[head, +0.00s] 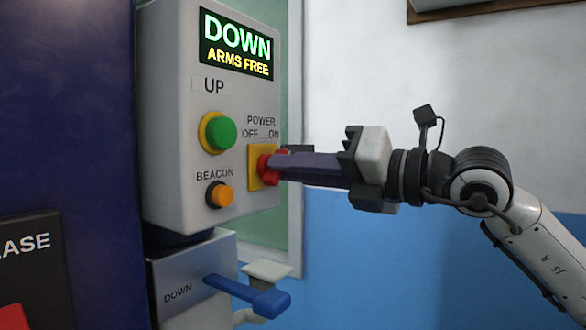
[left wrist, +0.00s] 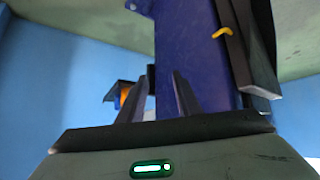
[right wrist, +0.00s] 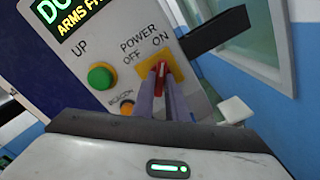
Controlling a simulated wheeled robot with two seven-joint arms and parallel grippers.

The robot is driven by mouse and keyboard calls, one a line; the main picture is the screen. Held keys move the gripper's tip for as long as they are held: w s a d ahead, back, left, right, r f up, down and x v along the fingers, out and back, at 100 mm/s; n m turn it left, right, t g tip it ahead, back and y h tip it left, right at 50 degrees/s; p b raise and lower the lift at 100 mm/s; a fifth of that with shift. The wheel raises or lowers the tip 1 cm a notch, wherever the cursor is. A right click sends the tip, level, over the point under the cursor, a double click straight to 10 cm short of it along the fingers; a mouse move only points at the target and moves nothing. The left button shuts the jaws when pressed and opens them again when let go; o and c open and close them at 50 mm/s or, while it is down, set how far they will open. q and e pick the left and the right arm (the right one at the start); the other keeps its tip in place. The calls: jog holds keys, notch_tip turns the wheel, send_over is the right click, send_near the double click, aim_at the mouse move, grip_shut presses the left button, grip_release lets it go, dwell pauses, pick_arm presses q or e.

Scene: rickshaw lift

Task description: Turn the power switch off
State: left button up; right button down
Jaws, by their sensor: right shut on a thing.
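The power switch (head: 267,168) is a red knob on a yellow plate, on the right part of the grey control box (head: 180,120), under the labels POWER, OFF and ON. My right gripper (head: 280,166) reaches in from the right and is shut on the red knob. In the right wrist view the red knob (right wrist: 161,78) stands between the two fingertips, below the OFF and ON labels. I cannot tell which label it points at. My left gripper (left wrist: 158,95) shows only in the left wrist view, with its fingers apart and nothing between them.
The box's screen (head: 236,44) reads DOWN, ARMS FREE. A green UP button (head: 221,133) and an orange BEACON button (head: 221,195) sit left of the switch. A blue lever (head: 250,294) marked DOWN is below. A dark blue column (head: 70,110) stands at left.

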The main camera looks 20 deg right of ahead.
jog(key=shift+n, duration=0.3)
jog(key=shift+n+b, duration=1.95)
jog(key=shift+n, duration=5.65)
jog(key=c, duration=1.8)
grip_release()
jog(key=shift+o, duration=0.2)
jog(key=shift+d, duration=0.1)
